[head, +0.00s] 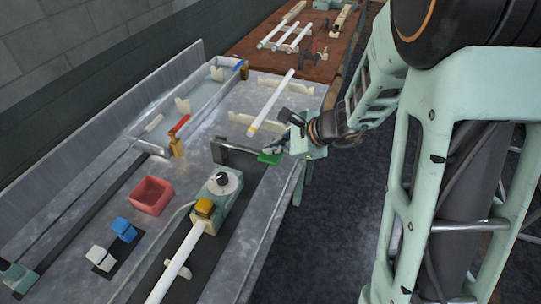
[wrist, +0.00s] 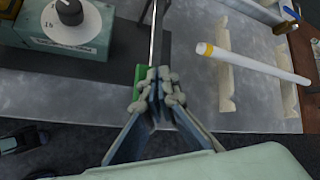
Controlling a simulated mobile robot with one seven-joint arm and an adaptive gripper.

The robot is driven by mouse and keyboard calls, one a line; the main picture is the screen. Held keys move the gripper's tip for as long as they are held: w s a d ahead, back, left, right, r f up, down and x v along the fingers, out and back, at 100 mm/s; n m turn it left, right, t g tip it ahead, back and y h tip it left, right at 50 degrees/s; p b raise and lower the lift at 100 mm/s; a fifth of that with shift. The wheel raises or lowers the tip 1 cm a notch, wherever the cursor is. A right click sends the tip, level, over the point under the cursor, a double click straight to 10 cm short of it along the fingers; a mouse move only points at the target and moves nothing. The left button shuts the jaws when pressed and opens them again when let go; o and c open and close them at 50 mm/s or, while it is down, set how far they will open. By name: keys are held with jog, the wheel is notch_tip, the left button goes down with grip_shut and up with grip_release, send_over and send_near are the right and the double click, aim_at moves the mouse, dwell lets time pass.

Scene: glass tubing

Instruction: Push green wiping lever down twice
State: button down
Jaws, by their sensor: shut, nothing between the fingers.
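The green wiping lever (head: 269,158) is a small green pad near the front edge of the metal bench, at the end of a dark bar in the head view. It also shows in the wrist view (wrist: 139,76), just left of my fingertips and partly hidden by them. My gripper (head: 284,147) is shut and empty, right by the green pad. In the wrist view my gripper (wrist: 157,88) has its fingertips together beside the pad. I cannot tell whether they touch it.
A pale machine with a dial (head: 222,183) stands left of the lever. A white glass tube (head: 271,103) lies on cream holders (wrist: 226,70) to the other side. A red box (head: 151,195), a red-handled valve (head: 178,130) and blue and white blocks sit farther left.

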aim_at(276, 158)
jog(key=shift+d+f+b, duration=0.1)
jog(key=shift+f+b, duration=2.15)
jog(key=shift+b, duration=0.3)
dwell(2.0)
jog(key=shift+r, duration=0.1)
dwell(0.4)
jog(key=shift+r+p, duration=2.1)
jog(key=shift+r, duration=0.5)
jog(key=shift+r, duration=0.15)
notch_tip(276, 158, up, 5)
jog(key=p, duration=0.4)
jog(key=shift+a, duration=0.2)
